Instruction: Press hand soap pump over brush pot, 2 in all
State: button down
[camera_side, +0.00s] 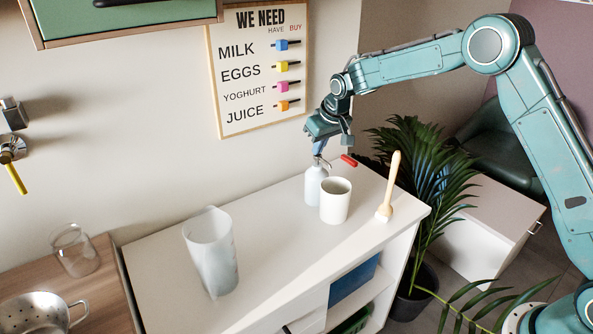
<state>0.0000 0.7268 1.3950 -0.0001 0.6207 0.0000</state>
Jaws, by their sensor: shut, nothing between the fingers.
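The hand soap bottle (315,186) is pale and stands upright on the white cabinet top. Its pump head (321,161) is dark metal, with the spout pointing right, toward the pot. The brush pot (335,203) is a white, open cup just right of and in front of the bottle. Its inside is mostly hidden. My gripper (319,150) is shut and empty, pointing down right at the pump head. I cannot tell whether it touches the pump.
A brush with a wooden handle (392,174) stands upright right of the pot. A red object (349,160) lies behind it. A plant (425,180) is beyond the right edge.

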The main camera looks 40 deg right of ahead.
jog(key=shift+r, duration=0.85)
jog(key=shift+r, duration=0.1)
notch_tip(320, 180, up, 6)
jog(key=shift+f, duration=0.1)
dwell(0.9)
jog(key=shift+s, duration=0.1)
